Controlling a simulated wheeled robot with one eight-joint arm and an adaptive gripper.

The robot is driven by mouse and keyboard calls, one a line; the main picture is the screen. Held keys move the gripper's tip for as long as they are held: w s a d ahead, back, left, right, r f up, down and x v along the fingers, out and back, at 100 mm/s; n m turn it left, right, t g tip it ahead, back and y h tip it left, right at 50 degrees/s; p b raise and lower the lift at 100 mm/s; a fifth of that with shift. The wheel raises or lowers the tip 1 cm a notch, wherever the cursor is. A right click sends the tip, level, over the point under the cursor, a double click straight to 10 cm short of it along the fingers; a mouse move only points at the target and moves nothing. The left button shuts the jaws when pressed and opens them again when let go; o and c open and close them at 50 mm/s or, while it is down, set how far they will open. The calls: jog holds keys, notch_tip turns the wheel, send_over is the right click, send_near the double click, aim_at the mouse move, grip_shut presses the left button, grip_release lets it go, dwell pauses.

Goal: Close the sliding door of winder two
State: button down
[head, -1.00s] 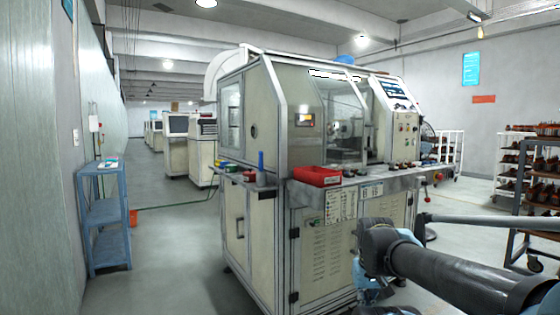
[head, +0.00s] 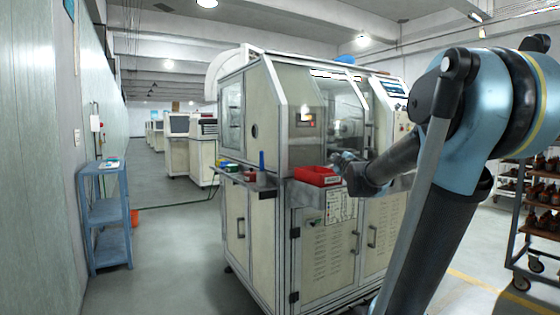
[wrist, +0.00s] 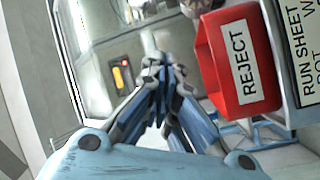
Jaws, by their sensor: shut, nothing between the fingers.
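A cream winder (head: 262,215) stands in the middle of the head view; I cannot read a number on it. Its front has a clear panel in a pale frame (head: 322,95), with winding parts visible behind. I cannot tell how far the sliding door is open. My gripper (wrist: 163,82) is shut and empty, its fingertips together in the wrist view, in front of the machine's face. In the head view my gripper (head: 346,157) is small, at ledge height beside the red bin, partly hidden by my arm. I see no contact with the door.
A red REJECT bin (head: 316,176) sits on the ledge; it is close to my fingers in the wrist view (wrist: 218,60). A run sheet (wrist: 308,50) is beside it. A blue shelf (head: 106,217) stands left and a parts rack (head: 517,240) right. The left aisle is clear.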

jog(key=w+a+n+g+y, duration=0.3)
jog(key=a+n+g+y, duration=0.4)
jog(key=a+n+y, duration=0.8)
jog(key=w+a+h, duration=0.2)
jog(key=w+a, duration=0.4)
jog(key=a, duration=0.6)
jog(key=shift+n+h, duration=0.3)
jog(key=shift+n, duration=0.1)
jog(key=shift+w+d+f, duration=0.1)
jog(key=shift+w+d, duration=0.5)
jog(key=shift+d, duration=0.3)
jog(key=shift+w+d+f, duration=0.1)
jog(key=shift+w+d, duration=0.45)
jog(key=shift+d, duration=0.3)
